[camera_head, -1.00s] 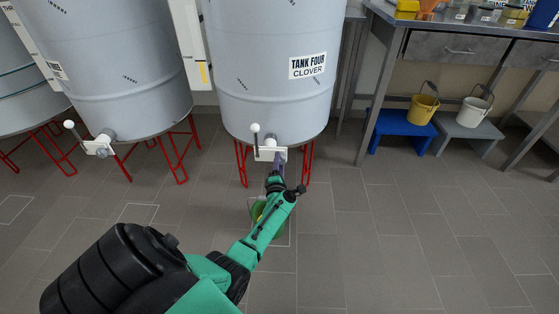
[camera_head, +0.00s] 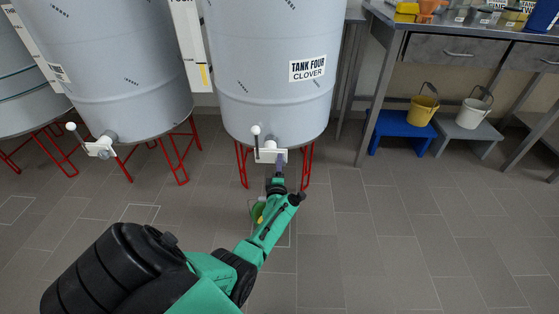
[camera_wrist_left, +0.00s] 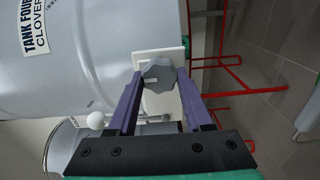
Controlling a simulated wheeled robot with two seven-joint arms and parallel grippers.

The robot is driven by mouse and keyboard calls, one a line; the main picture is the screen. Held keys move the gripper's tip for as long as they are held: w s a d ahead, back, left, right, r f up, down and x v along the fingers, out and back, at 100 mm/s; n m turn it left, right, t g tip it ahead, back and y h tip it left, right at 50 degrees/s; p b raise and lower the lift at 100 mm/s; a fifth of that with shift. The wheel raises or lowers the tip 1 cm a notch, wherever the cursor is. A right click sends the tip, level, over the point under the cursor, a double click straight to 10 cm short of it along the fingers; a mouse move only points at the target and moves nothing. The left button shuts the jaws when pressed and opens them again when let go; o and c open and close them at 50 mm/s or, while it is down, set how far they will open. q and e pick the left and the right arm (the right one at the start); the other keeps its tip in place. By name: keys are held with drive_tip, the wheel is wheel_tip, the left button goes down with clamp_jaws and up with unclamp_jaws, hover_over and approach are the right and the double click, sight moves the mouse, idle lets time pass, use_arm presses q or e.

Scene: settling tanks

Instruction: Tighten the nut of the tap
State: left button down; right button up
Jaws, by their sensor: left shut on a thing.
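The tap (camera_head: 268,156) of tank four (camera_head: 255,90) has a white plate and a lever with a white ball (camera_head: 256,130), at the tank's low front. Its grey lobed nut (camera_wrist_left: 158,75) shows in the left wrist view, against the white plate (camera_wrist_left: 165,55). My left gripper (camera_head: 280,166) reaches up to the right part of the tap. In the left wrist view its purple fingers (camera_wrist_left: 159,84) lie on either side of the nut, shut on it. In the head view the gripper largely hides the nut. My right gripper is in neither view.
Red stand legs (camera_head: 307,165) flank the tap below the tank. Another tank with a similar tap (camera_head: 100,148) is at left. A workbench (camera_head: 405,30), blue stool (camera_head: 400,130) and buckets are at right.

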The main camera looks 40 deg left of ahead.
use_arm(q)
drive_tip(key=shift+s+f, duration=0.1)
drive_tip(key=shift+f, duration=0.05)
drive_tip(key=shift+c, duration=1.5)
unclamp_jaws()
drive_tip(key=p+v, duration=0.4)
drive_tip(key=v, duration=1)
drive_tip(key=shift+s+d+p, duration=0.15)
drive_tip(key=shift+d+p, duration=0.1)
drive_tip(key=shift+p, duration=0.15)
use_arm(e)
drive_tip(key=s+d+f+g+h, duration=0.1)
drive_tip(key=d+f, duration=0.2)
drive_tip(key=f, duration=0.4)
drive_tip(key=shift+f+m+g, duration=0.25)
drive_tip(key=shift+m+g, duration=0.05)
